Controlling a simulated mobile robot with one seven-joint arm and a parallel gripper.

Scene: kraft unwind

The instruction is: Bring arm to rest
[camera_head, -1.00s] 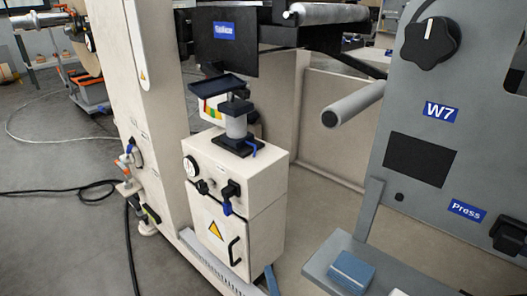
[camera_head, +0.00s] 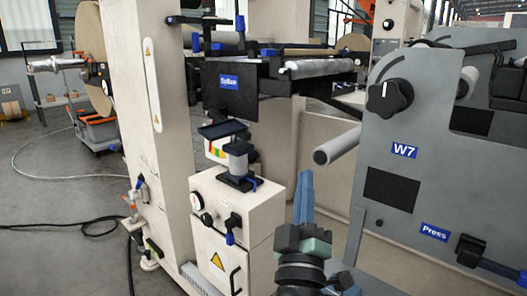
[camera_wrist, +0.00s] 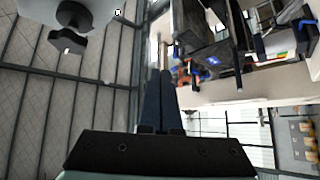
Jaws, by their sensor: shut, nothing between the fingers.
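My gripper (camera_head: 304,180) stands in the lower middle of the head view, its blue fingers pointing up and pressed together. Nothing shows between them. My dark wrist and teal arm parts are below it. In the wrist view, the gripper (camera_wrist: 159,74) has its two dark blue fingers side by side, and they are empty. In the head view the fingers overlap the pale panel behind, left of the grey press plate and right of the cream cabinet. I cannot tell their exact distance from either.
The cream cabinet (camera_head: 207,258) with a gauge stands left of my gripper. The grey W7 press plate (camera_head: 401,190) is at right, and a pale roller (camera_head: 338,146) sticks out from it. A black cable (camera_head: 97,226) lies on the open floor at left.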

